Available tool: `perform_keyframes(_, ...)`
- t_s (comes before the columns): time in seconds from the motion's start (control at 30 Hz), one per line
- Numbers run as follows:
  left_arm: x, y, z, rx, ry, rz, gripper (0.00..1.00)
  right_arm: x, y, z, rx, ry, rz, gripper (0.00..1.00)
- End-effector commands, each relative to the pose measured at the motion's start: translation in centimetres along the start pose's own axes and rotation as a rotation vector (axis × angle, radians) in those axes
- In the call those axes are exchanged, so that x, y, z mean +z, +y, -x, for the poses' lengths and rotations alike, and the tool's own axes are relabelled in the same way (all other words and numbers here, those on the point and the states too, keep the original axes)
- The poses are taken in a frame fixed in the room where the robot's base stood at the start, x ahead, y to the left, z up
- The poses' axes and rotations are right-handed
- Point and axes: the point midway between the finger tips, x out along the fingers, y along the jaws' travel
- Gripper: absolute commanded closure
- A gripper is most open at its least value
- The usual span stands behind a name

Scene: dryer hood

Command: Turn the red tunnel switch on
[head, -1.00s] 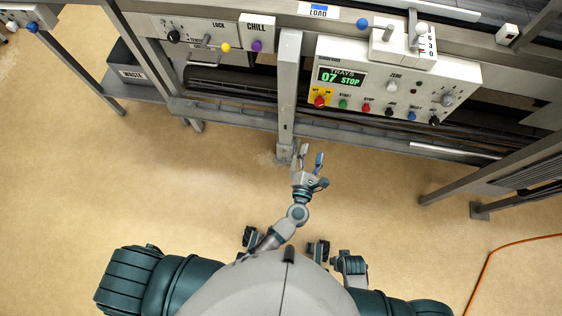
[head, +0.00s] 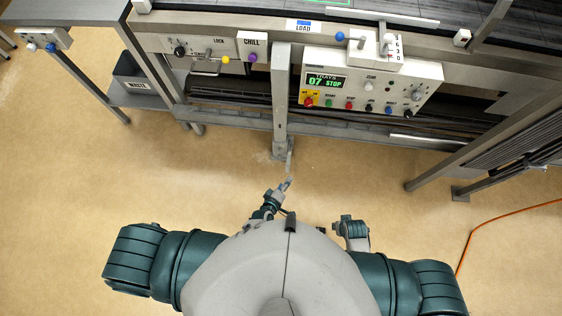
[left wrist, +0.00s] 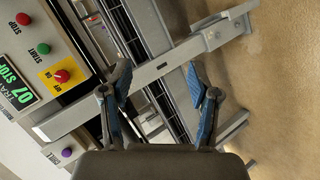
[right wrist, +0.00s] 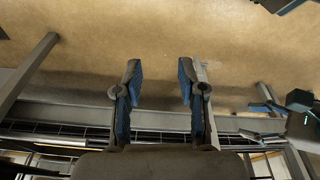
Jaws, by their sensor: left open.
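The red switch knob (head: 308,101) sits on a yellow OFF/ON plate at the lower left of the white control panel (head: 437,77). In the left wrist view the red knob (left wrist: 62,76) is at the left, on its yellow plate, beside the left finger and apart from it. My left gripper (head: 287,183) is low in front of the grey post in the head view. In the left wrist view my left gripper (left wrist: 157,76) is open and empty. My right gripper (right wrist: 159,70) is open and empty in its wrist view. I cannot make out its fingers in the head view.
The grey post (head: 281,100) stands left of the panel. Green, red, black and blue controls (head: 389,109) line the panel's lower edge. A CHILL box (head: 251,47) with a purple knob is left of the post. An orange cable (head: 480,228) lies on open floor at the right.

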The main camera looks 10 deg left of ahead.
Motion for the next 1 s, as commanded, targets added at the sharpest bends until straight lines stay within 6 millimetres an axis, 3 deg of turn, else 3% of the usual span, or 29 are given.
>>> perform_keyframes(0.3,0.2,-2.2,1.2,-0.057,-0.034,-0.095,0.39,-0.4,0.1,1.0,0.001,0.005,0.0,0.6)
perform_keyframes(0.83,0.2,-2.2,1.2,-0.057,-0.034,-0.095,0.39,-0.4,0.1,1.0,0.001,0.005,0.0,0.6)
perform_keyframes(0.93,0.4,-3.0,1.6,-0.075,-0.059,-0.133,0.39,-0.1,0.0,0.5,0.001,0.001,0.001,0.6)
perform_keyframes(1.0,0.8,-4.5,2.6,-0.116,-0.119,-0.223,0.39,0.5,0.0,-0.8,0.0,-0.007,0.001,0.6)
